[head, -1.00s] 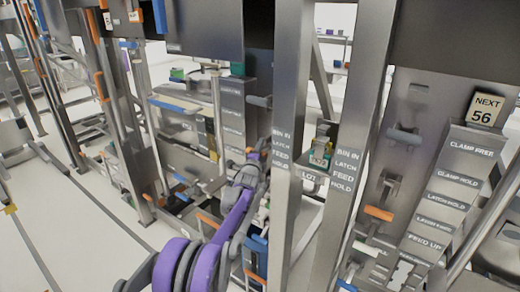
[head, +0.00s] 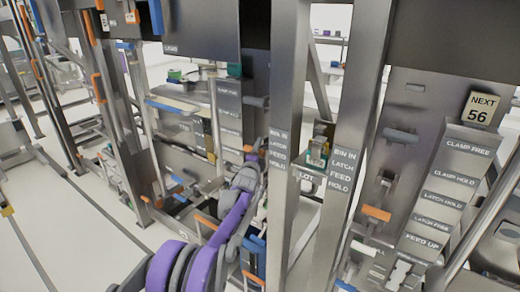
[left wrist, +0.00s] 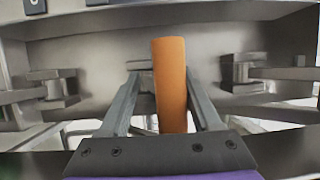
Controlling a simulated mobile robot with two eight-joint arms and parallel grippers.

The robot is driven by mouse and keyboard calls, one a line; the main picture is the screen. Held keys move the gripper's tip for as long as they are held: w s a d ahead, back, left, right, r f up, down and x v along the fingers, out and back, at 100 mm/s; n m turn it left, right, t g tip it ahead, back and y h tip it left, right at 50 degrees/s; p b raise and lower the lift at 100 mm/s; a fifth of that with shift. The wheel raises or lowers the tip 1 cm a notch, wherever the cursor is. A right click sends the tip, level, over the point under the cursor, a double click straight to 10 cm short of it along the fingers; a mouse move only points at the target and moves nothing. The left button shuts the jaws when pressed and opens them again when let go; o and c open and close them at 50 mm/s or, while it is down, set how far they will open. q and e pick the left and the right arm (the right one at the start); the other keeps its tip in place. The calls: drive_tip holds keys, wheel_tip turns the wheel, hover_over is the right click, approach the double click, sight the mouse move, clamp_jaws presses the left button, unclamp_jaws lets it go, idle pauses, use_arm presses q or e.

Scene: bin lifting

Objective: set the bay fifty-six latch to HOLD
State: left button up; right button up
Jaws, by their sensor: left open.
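The bay sign reading NEXT 56 (head: 480,117) stands at the right in the head view. Below it are stepped plates lettered CLAMP FREE, CLAMP HOLD, LATCH HOLD (head: 442,199), LATCH FREE and FEED UP. An orange handle (head: 377,214) and a grey handle (head: 401,135) are left of these plates. My left gripper (head: 256,158) is left of the near posts in the head view, its fingertips hard to make out. In the left wrist view, my left gripper (left wrist: 163,80) is open, with an upright orange handle (left wrist: 170,85) between its fingers. My right gripper is not visible.
Two metal posts (head: 345,150) stand between my left arm and the bay 56 panel. Another panel with lettered plates (head: 228,112) is behind my arm. Grey fittings (left wrist: 242,75) flank the orange handle in the wrist view. Clear floor (head: 70,235) lies at the left.

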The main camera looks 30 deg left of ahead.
use_arm(q)
drive_tip(key=b+v, duration=0.1)
drive_tip(key=v, duration=0.8)
drive_tip(key=shift+s+d, duration=0.25)
drive_tip(key=shift+s, duration=0.1)
